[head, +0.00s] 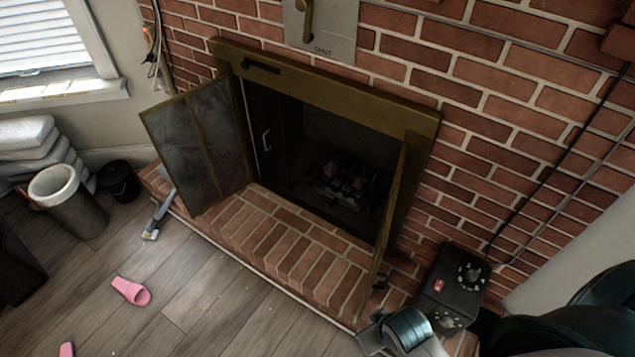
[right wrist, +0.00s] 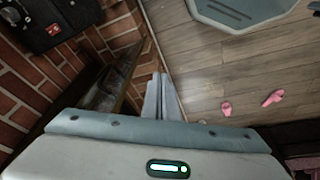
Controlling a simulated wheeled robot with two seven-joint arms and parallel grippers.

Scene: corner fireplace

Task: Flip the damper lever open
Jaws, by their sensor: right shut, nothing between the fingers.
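The damper lever (head: 306,18) is a brass-coloured bar on a pale metal plate (head: 335,30) on the brick wall above the fireplace, at the top of the head view. It hangs down toward the word SHUT on the plate; the plate's upper part is cut off by the picture's edge. My right gripper (right wrist: 163,97) shows in the right wrist view with its two grey fingers together and empty. It is low near an open fireplace door, well away from the lever. My left gripper is not in view.
The fireplace doors (head: 197,145) stand open over the brick hearth (head: 270,235). A black box with knobs (head: 455,285) is right of the hearth. A grey bin (head: 65,195) and a black pot (head: 119,181) stand left. Pink slippers (head: 131,291) lie on the otherwise mostly clear wood floor.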

